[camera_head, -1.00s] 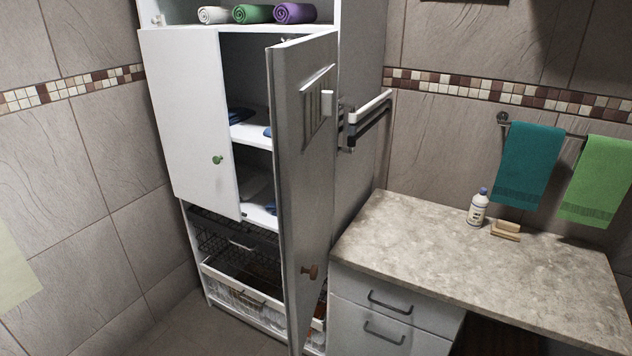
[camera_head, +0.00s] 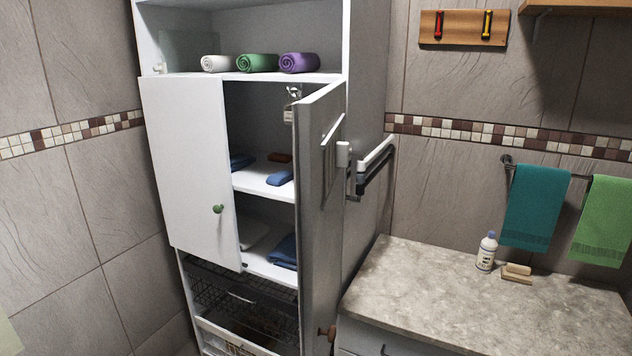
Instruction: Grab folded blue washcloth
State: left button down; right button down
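A tall white cabinet has its right door (camera_head: 321,180) open and its left door (camera_head: 188,165) across the left half. On the upper inner shelf, a folded blue cloth (camera_head: 279,178) lies at the right, beside the open door. Another blue cloth (camera_head: 241,161) lies at the left, partly hidden by the left door. A larger folded blue cloth (camera_head: 284,251) lies on the lower shelf, partly hidden by the right door. I cannot tell which one is the washcloth. Neither of my grippers is in view.
Rolled white (camera_head: 215,63), green (camera_head: 258,62) and purple (camera_head: 299,62) towels sit above the doors. Wire baskets (camera_head: 240,298) are below. A stone-topped counter (camera_head: 450,295) with a bottle (camera_head: 486,253) stands right. Teal (camera_head: 535,207) and green hanging towels (camera_head: 603,221) are on the wall.

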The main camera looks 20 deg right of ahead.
aim_at(279, 178)
jog(key=i+j+z, duration=0.3)
jog(key=j+z, duration=0.15)
jog(key=j, duration=0.15)
jog(key=i+j+z, duration=0.2)
jog(key=j, duration=0.15)
jog(key=j+z, duration=0.25)
jog(key=k+j, duration=0.05)
